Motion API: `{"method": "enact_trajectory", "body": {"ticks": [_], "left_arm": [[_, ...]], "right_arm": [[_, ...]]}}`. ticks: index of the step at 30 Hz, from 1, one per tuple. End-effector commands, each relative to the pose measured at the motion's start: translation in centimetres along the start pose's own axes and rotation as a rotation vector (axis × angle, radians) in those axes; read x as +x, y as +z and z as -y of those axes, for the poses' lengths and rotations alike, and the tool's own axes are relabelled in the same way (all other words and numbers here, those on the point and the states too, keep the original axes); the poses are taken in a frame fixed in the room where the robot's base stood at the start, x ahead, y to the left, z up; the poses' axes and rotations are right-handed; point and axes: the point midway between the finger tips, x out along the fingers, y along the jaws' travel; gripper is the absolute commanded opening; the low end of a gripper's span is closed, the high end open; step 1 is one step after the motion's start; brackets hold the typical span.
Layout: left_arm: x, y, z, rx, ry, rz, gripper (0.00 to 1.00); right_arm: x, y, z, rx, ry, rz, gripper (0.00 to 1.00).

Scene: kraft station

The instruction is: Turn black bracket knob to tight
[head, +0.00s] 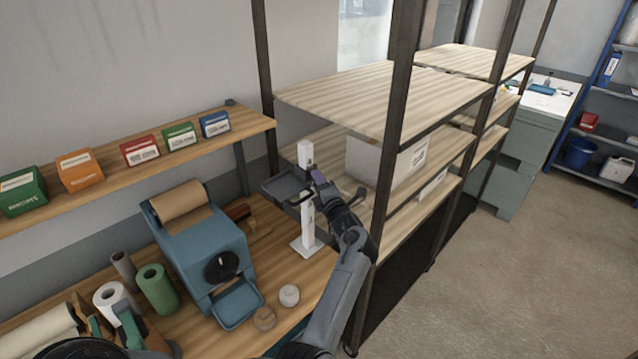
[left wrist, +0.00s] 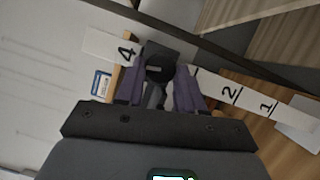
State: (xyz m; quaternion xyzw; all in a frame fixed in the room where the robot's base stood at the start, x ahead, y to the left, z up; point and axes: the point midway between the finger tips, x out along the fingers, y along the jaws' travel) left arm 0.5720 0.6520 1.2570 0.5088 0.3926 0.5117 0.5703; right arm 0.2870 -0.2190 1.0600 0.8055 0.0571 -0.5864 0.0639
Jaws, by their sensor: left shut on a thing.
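A white upright post (head: 307,212) with a flat white base stands on the wooden bench. A black bracket (head: 286,186) with a tray-like plate sits on the post's upper part. My left gripper (head: 317,180) reaches the post at bracket height from the right. In the left wrist view, its purple fingers (left wrist: 160,84) are shut around the black bracket knob (left wrist: 157,70). The post's printed scale (left wrist: 228,92) shows 4 on one side of the bracket and 2 and 1 on the other. The knob's turn position cannot be told. My right gripper is not in view.
A blue machine with a brown paper roll (head: 205,240) stands left of the post. A dark metal shelf upright (head: 385,180) and wooden shelves stand close to the right of my arm. Coloured boxes (head: 140,150) line the wall shelf.

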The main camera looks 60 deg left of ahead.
Motion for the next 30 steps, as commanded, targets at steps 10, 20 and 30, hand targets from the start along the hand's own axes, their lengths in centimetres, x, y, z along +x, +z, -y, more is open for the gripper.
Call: {"method": "enact_trajectory", "body": {"ticks": [10, 20, 30], "left_arm": [[0.0, 0.01, -0.12, 0.077, -0.033, 0.0, 0.07], [0.0, 0.01, -0.1, 0.077, -0.033, 0.0, 0.63], [-0.77, 0.05, 0.04, 0.077, -0.033, 0.001, 0.63]], "right_arm": [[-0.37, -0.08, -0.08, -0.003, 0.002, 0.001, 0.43], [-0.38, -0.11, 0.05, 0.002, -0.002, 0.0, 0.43], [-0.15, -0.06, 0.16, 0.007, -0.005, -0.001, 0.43]]}}
